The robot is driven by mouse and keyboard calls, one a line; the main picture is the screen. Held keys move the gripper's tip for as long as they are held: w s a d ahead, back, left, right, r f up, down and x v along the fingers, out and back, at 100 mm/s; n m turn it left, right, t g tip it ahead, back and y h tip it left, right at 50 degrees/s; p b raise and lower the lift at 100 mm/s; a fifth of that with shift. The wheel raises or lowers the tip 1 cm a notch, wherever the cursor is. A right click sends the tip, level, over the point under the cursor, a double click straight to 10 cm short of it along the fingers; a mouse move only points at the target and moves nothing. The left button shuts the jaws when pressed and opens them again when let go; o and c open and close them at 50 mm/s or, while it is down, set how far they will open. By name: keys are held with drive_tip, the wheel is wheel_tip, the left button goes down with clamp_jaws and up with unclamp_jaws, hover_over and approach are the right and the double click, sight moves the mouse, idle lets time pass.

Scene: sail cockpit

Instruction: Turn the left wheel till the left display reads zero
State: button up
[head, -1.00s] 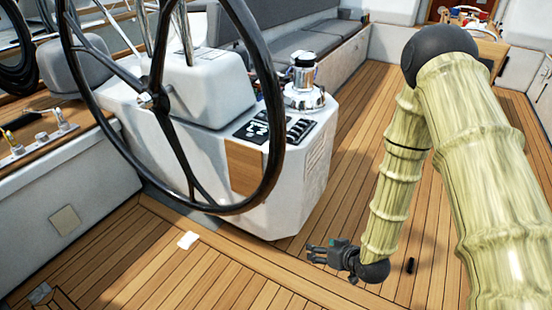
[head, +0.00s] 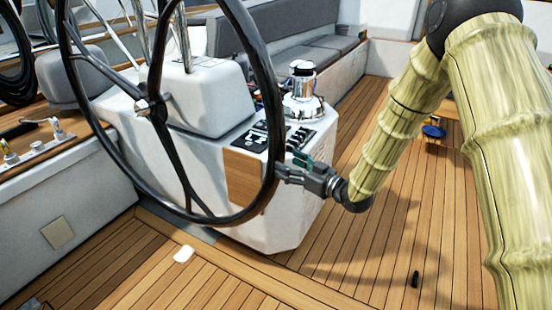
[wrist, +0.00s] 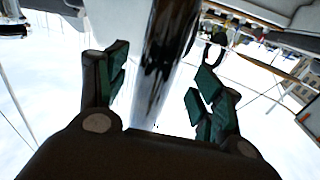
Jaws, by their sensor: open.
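The black steering wheel (head: 273,105) stands upright in front of the white pedestal at the left of the head view. My gripper (head: 284,172) is at the right, lower side of its rim, fingers pointing left. In the wrist view the dark, glossy rim (wrist: 168,60) runs between the two spread fingers of my gripper (wrist: 158,75). The fingers are open, with a visible gap on each side of the rim. I cannot make out a display reading in either view.
A switch panel (head: 268,137) and a chrome winch (head: 303,90) sit on the pedestal close to the gripper. A white piece (head: 183,254) and a small black item (head: 415,279) lie on the wooden deck. Open deck lies to the right of the pedestal.

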sight(281, 161)
drive_tip(key=shift+x, duration=3)
drive_tip(key=shift+c, duration=0.2)
drive_tip(key=shift+f, duration=0.1)
drive_tip(key=c, duration=1.4)
drive_tip(key=a+f+y+b, duration=0.1)
drive_tip(key=f+b, duration=0.3)
drive_tip(key=f, duration=0.2)
drive_tip(key=w+a+f+t+b, duration=0.1)
drive_tip(key=f+b, duration=0.3)
drive_tip(key=f, duration=0.1)
drive_tip(key=w+a+f+t+y+b, duration=0.1)
drive_tip(key=a+f+b, duration=0.1)
drive_tip(key=f+b, duration=0.2)
wheel_tip(281, 161, down, 3)
drive_tip(key=shift+w+r+m+y, duration=0.1)
drive_tip(key=shift+r+m+y, duration=0.05)
drive_tip(key=shift+m+y, duration=0.2)
drive_tip(key=shift+w+a+f+t+b, duration=0.1)
drive_tip(key=shift+a+f+t+b, duration=0.1)
drive_tip(key=shift+f+b, duration=0.15)
drive_tip(key=shift+w+a+f+t+b, duration=0.1)
drive_tip(key=shift+a+f+t+b, duration=0.1)
drive_tip(key=shift+f+b, duration=0.15)
drive_tip(key=shift+d, duration=0.1)
drive_tip(key=o, duration=1.4)
drive_tip(key=shift+o, duration=0.2)
drive_tip(key=shift+d, duration=0.1)
